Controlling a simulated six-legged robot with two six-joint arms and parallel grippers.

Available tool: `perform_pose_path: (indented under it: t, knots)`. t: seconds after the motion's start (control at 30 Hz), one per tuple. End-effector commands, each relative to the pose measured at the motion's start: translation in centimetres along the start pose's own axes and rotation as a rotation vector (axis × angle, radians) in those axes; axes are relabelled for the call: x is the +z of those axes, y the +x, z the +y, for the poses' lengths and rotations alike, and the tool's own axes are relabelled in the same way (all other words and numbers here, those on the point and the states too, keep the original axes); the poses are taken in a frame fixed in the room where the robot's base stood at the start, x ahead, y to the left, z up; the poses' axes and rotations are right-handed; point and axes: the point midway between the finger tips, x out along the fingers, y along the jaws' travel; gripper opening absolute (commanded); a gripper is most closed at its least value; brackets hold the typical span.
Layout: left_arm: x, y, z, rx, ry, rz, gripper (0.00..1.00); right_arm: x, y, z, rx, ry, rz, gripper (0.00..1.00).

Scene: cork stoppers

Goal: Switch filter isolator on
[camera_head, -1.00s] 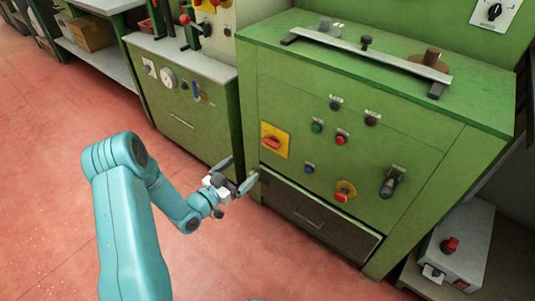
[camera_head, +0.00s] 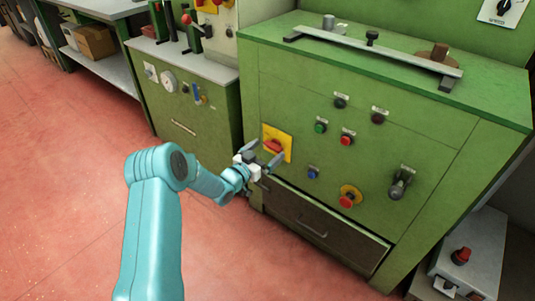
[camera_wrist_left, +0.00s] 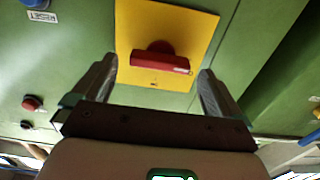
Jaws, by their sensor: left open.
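A red rotary switch handle (camera_head: 273,146) sits on a yellow plate (camera_head: 284,137) on the green cabinet's front. No label on it is readable, so I cannot confirm that it is the filter isolator. In the left wrist view, the red handle (camera_wrist_left: 160,60) lies crosswise on the yellow plate (camera_wrist_left: 140,18). My left gripper (camera_head: 268,150) is open and faces the plate. In the wrist view, the left gripper's fingers (camera_wrist_left: 158,70) stand to either side of the handle, apart from it. My right gripper is not in view.
The green cabinet (camera_head: 410,140) also carries a blue button (camera_head: 312,173), a red button on a yellow disc (camera_head: 347,200), a black lever (camera_head: 400,183) and a dark drawer (camera_head: 325,229). A grey box with a red knob (camera_head: 461,256) stands at lower right. Red floor (camera_head: 70,180) is clear.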

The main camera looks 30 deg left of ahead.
Motion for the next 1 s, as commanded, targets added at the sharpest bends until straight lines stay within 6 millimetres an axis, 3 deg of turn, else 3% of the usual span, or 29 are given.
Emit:
perform_pose_path:
  t: [0.13,0.4,0.43,0.57,0.6,1.0]
  knots:
    - [0.0,1.1,0.0,0.000,-0.001,0.001,1.00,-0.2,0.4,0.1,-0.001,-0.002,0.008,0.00]
    - [0.0,1.2,0.0,0.000,-0.002,-0.001,1.00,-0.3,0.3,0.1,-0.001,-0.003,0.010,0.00]
    - [0.0,1.2,0.0,0.000,-0.002,-0.001,0.94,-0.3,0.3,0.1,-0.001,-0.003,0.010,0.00]
    - [0.0,1.2,0.0,0.000,-0.001,-0.001,0.51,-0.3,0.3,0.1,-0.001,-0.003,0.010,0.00]
    - [0.0,1.2,0.0,0.000,-0.001,-0.001,0.46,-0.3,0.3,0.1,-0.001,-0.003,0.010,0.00]
    - [0.2,1.1,0.0,0.000,0.067,0.000,0.46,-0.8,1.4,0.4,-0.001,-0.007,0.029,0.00]
